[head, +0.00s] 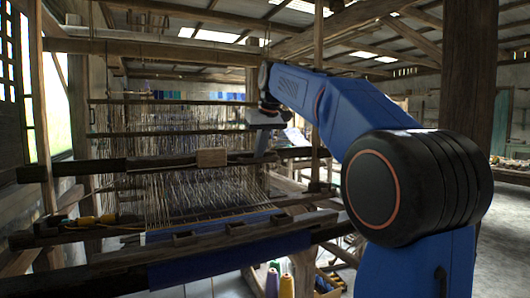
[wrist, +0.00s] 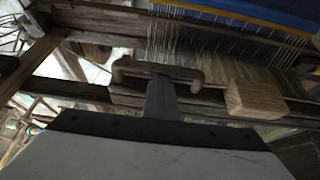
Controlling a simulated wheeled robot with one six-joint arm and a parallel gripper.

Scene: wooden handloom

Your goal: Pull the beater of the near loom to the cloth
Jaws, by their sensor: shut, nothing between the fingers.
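The near loom's beater (head: 150,163) is a dark horizontal bar across the warp threads, with a pale wooden block (head: 212,157) on it. The beater stands apart from the blue cloth (head: 205,225), with bare warp between them. In the wrist view, a brown handle (wrist: 128,66) sits on the beater, left of the block (wrist: 258,100). My gripper (wrist: 160,82) is shut and empty, its fingertips overlapping the handle in that view; I cannot tell whether they touch. In the head view, my gripper (head: 259,154) is at the beater, right of the block.
A dark front beam (head: 120,262) runs across the loom near me, with a yellow-handled tool (head: 95,219) at left. Thread cones (head: 286,286) stand below. A thick post (head: 468,80) rises at right. Open floor (head: 497,230) shows at far right.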

